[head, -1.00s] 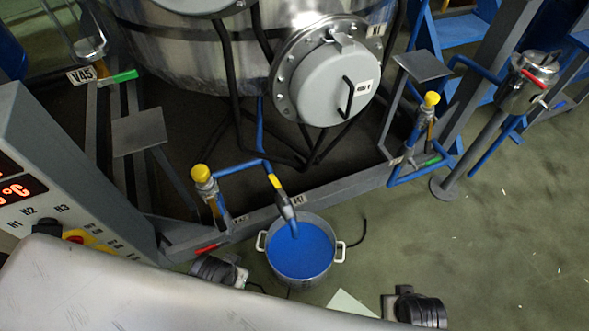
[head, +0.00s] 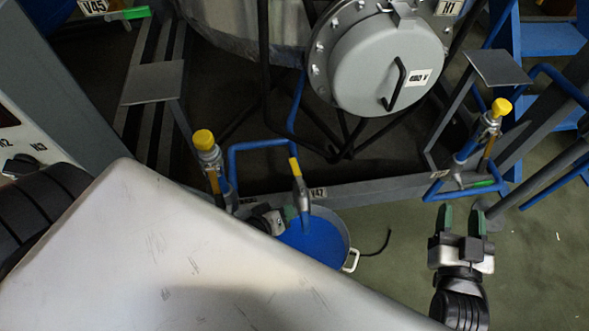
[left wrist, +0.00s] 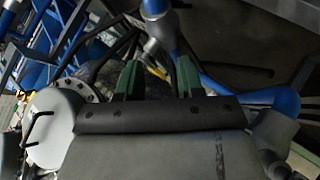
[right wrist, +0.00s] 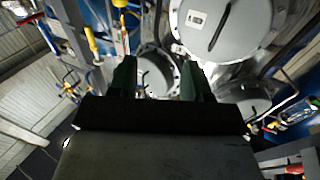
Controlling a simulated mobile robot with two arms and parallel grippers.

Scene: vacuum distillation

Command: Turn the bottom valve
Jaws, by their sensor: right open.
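The bottom valve (head: 301,194) is on a blue pipe above a metal pot (head: 346,249) of blue liquid, and has a yellow handle (head: 294,168). My left gripper (head: 296,214) is just below and left of it, partly hidden by my body. In the left wrist view my left gripper (left wrist: 158,80) is open, with the yellow handle (left wrist: 157,72) showing between its fingers; I cannot tell whether they touch it. My right gripper (head: 459,220) is open and empty, to the right of the pot. It also shows open in the right wrist view (right wrist: 160,80).
Yellow-capped valves stand left (head: 204,140) and right (head: 501,107) of the bottom valve. A grey frame beam (head: 375,190) runs behind it. A large steel vessel (head: 235,30) with a grey round hatch (head: 370,65) stands behind. Floor at the lower right is clear.

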